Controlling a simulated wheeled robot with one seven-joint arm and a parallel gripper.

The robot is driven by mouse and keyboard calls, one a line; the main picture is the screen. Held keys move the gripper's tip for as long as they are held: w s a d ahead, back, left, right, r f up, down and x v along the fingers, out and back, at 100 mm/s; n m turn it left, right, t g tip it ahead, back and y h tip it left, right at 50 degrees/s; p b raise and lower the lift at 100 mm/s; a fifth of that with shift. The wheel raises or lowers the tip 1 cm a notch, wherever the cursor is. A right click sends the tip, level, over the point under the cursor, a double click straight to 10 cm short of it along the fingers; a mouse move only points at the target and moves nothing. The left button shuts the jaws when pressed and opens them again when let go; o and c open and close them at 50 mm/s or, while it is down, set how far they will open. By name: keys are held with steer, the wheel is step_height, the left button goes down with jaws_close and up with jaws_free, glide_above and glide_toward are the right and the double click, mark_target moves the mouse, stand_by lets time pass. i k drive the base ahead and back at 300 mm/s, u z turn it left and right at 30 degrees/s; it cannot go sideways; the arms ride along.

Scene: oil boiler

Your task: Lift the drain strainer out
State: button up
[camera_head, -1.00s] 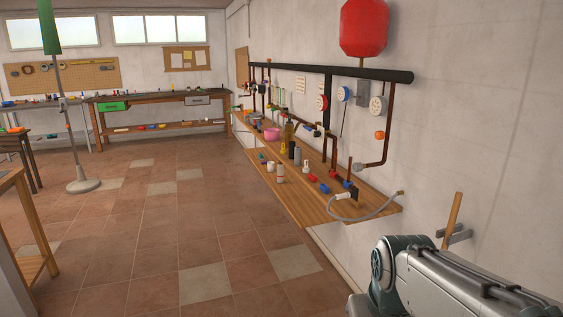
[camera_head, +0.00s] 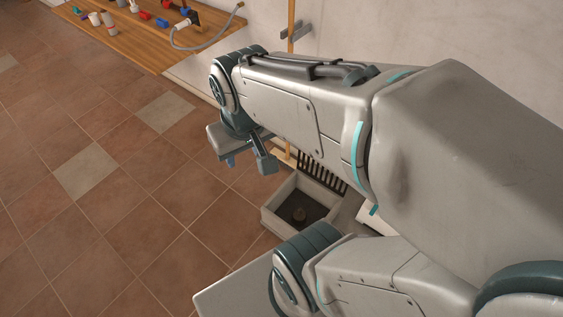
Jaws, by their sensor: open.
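A square floor drain box with a pale raised rim (camera_head: 268,214) sits low in the middle of the view. Its inside is dark, and a small brownish upright piece (camera_head: 299,214) stands at its bottom; I cannot tell whether this is the drain strainer or part of it. My gripper (camera_head: 248,163) is open above the floor, up and left of the drain box in the picture, with nothing visible between its fingers. It is apart from the small piece. My arm covers the area to the right of the drain.
A black slatted grate (camera_head: 322,177) stands behind the drain, partly hidden by my arm. A wooden pole (camera_head: 291,15) hangs in a grey wall holder (camera_head: 297,30). A wooden shelf (camera_head: 150,45) holds small objects and a grey hose (camera_head: 215,40). Tiled floor (camera_head: 120,220) at left is clear.

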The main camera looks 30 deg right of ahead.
mark_target(299, 215)
steer(key=u, duration=1.05)
steer(key=i, duration=0.6)
steer(key=z, duration=3.3)
